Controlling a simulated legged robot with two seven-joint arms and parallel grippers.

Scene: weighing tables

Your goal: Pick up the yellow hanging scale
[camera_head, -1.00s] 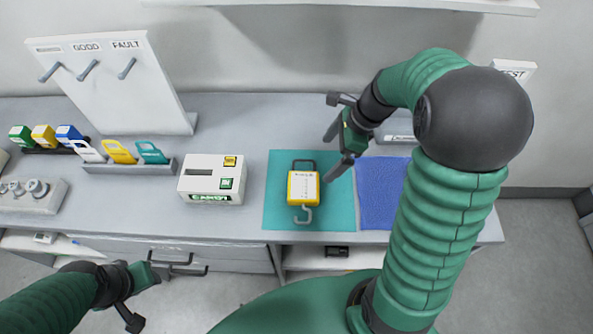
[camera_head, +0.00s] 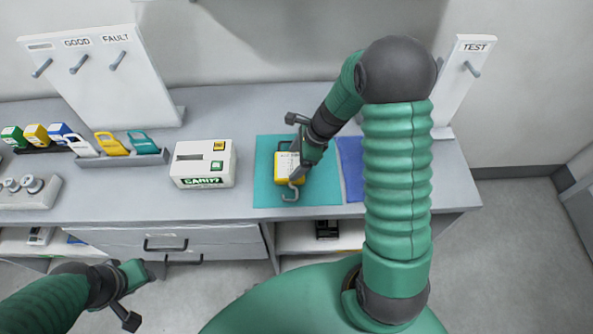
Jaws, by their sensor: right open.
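The yellow hanging scale (camera_head: 285,169) lies on the teal mat (camera_head: 265,196) on the table. It has a yellow body and a grey hook at its near end. My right gripper (camera_head: 293,150) is open over the scale and hides its right side and part of its far end. I cannot tell whether the fingers touch it. My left gripper (camera_head: 133,296) is low at the front left, off the table and far from the scale. Its jaws look spread and nothing shows between them.
A white box with a green label (camera_head: 203,181) stands left of the mat. A blue mat (camera_head: 351,168) lies to the right, partly behind my arm. Coloured tags in a grey tray (camera_head: 125,161) and a hook board (camera_head: 105,85) are at left. A TEST stand (camera_head: 456,85) stands at right.

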